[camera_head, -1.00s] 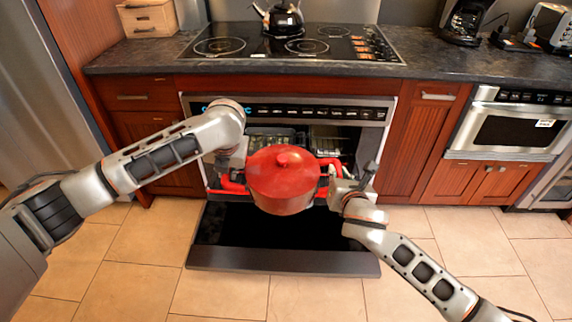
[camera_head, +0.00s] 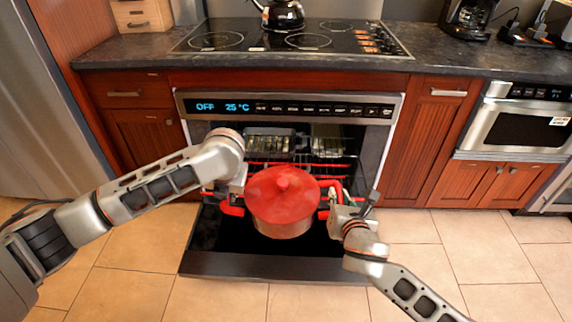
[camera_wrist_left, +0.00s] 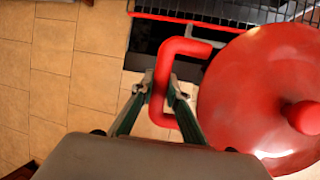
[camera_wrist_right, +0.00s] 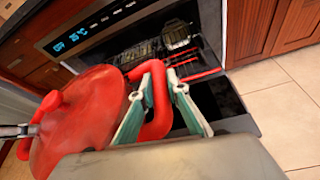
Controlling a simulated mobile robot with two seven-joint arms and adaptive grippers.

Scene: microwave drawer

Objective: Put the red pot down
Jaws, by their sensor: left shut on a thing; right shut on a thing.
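The red pot (camera_head: 283,205) with its lid on is held between my two arms, over the open oven door, in the head view. My left gripper (camera_wrist_left: 162,93) is shut on the red handle at one side of the pot. My right gripper (camera_wrist_right: 160,88) is shut on the opposite handle. The pot looks roughly level. The pot (camera_wrist_left: 270,95) fills the right of the left wrist view, and its lid knob shows there. The head view does not show whether its base touches the door.
The open oven door (camera_head: 270,268) lies flat below the pot. Racks with trays (camera_head: 268,143) sit inside the oven. A cooktop (camera_head: 290,38) with a black kettle (camera_head: 280,15) is above. A smaller oven (camera_head: 522,125) is at right. Tiled floor is clear in front.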

